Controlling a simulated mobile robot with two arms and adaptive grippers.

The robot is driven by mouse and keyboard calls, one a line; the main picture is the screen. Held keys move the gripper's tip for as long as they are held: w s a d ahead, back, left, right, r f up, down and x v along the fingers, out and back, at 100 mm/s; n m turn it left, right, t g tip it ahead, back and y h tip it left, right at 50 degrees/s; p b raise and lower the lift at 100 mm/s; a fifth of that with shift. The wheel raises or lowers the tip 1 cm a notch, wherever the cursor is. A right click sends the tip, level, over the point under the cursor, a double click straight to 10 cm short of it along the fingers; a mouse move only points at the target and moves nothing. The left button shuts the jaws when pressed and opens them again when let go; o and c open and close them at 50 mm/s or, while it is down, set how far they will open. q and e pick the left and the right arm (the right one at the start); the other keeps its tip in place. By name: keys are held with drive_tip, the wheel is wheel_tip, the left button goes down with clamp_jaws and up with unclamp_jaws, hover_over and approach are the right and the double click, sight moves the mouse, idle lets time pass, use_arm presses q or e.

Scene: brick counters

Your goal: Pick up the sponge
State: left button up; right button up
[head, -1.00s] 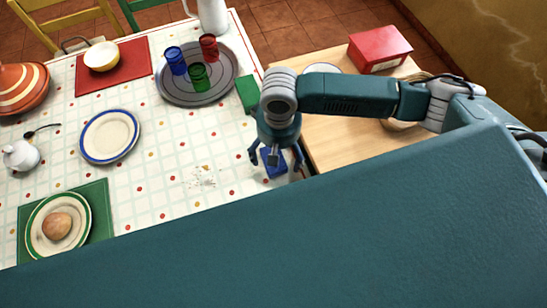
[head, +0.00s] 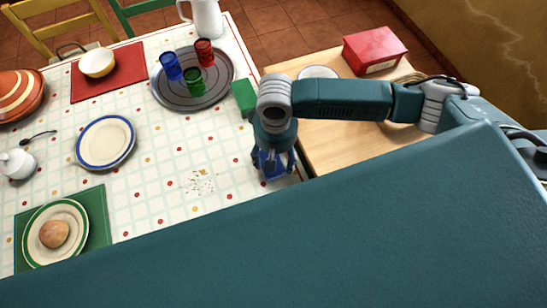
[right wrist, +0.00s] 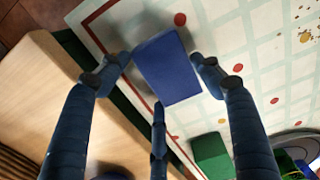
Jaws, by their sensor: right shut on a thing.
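The sponge appears to be the blue block (head: 271,164) at the right edge of the checked tablecloth. It also shows in the right wrist view (right wrist: 168,68), between the fingers. My right gripper (head: 273,172) reaches down over it and is shut on it, with fingers at its sides in the right wrist view (right wrist: 161,72). The gripper hides part of the block in the head view. Whether the block touches the cloth cannot be told. My left gripper is not in view.
A green block (head: 244,97) lies near the round tray (head: 163,98) with several cups. Crumbs (head: 198,182) lie on the cloth (head: 160,205) left of my gripper. A wooden counter (head: 335,140) with a red box (head: 376,50) adjoins on the right. Plates stand at the left.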

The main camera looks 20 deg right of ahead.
wheel_tip(320, 180, up, 20)
idle(0.4)
drive_tip(key=shift+o, duration=0.2)
drive_tip(key=shift+f, duration=0.1)
